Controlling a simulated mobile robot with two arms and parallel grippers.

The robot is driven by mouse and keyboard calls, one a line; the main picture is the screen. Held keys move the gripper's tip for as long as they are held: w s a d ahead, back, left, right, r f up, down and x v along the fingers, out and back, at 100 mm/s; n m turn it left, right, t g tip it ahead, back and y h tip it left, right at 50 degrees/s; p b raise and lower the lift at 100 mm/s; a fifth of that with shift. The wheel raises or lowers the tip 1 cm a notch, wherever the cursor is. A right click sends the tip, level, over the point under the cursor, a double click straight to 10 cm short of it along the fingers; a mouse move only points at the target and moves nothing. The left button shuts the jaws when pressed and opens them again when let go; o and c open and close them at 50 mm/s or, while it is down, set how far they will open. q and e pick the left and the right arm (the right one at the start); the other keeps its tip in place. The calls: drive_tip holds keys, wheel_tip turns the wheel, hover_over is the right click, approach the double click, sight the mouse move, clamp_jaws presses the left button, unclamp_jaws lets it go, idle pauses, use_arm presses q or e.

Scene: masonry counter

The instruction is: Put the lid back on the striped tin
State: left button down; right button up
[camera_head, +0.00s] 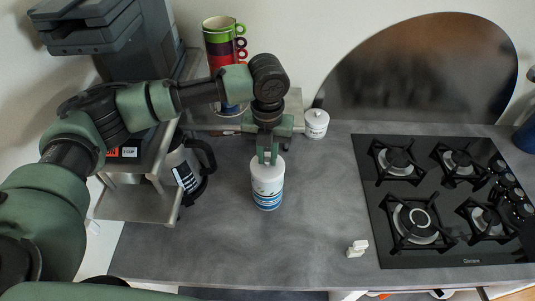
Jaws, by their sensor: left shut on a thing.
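The striped tin (267,194) stands upright on the grey counter, white with blue bands near its base. My left gripper (267,158) points down directly over it and is shut on the pale lid (262,166) at the top of the tin. The lid looks in line with the tin, but from this angle I cannot tell whether it is seated or slightly above the rim. The fingers hide part of the lid. My right gripper is not in view.
A white canister (316,125) stands behind to the right. A small white object (357,248) lies near the front. The black gas hob (440,255) fills the right. A dark-handled jug (186,172), metal shelf (130,204) and stacked cups (222,38) are left and behind. Counter right of the tin is clear.

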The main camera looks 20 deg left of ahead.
use_arm(q)
drive_tip(key=shift+p, duration=0.5)
idle(0.4)
drive_tip(key=c, duration=0.8)
unclamp_jaws()
drive_tip(key=shift+r+p, duration=1)
drive_tip(key=shift+r, duration=2.5)
clamp_jaws()
